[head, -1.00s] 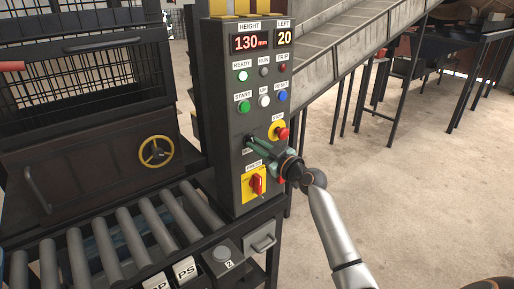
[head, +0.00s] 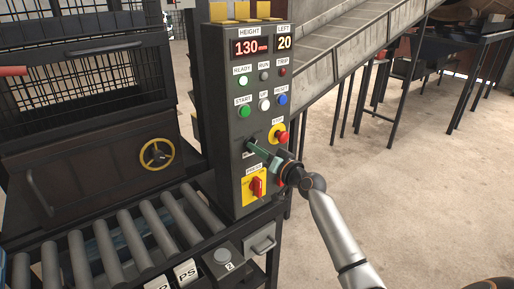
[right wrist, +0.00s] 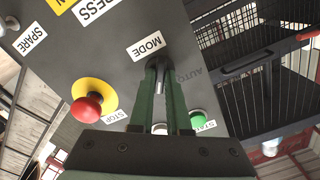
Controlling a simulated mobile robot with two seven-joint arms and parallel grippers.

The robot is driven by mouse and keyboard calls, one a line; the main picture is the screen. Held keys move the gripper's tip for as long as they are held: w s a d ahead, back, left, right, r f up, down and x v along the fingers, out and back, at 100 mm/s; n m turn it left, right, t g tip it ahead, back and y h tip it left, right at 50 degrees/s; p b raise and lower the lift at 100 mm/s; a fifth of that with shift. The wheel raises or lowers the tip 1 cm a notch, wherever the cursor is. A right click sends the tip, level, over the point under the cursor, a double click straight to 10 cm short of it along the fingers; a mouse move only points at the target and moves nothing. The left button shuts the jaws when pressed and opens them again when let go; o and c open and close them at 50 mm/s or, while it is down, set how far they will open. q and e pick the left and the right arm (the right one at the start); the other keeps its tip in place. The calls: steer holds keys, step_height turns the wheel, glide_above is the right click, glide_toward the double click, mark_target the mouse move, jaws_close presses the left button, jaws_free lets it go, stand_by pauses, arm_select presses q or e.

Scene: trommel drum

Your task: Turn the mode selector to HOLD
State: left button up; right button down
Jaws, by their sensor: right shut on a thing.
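The mode selector is a small dark knob (right wrist: 156,62) on the grey control panel (head: 225,120). My right gripper (head: 254,146) reaches in from the right and is shut on the knob. Its green fingers (right wrist: 161,78) flank the knob in the right wrist view and hide much of it. I cannot read a HOLD marking or tell the pointer's setting. My left gripper is not in view.
The red stop button (head: 282,137) on its yellow plate is close to my right gripper. A red switch (head: 257,186) is below, and the green start button (head: 244,111) is above. A roller conveyor (head: 105,245) runs at lower left.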

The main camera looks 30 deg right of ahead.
steer(key=shift+m, duration=1.2)
steer(key=c, duration=0.9)
jaws_free()
steer(key=shift+s+d+b, duration=0.1)
steer(key=shift+s+d, duration=0.05)
steer(key=shift+s, duration=1.95)
steer(key=shift+s+d+b, duration=0.1)
steer(key=shift+s+d, duration=0.05)
steer(key=shift+s, duration=1.9)
steer(key=shift+s+d+b, duration=0.1)
steer(key=shift+s+d, duration=0.05)
steer(key=shift+s, duration=1.95)
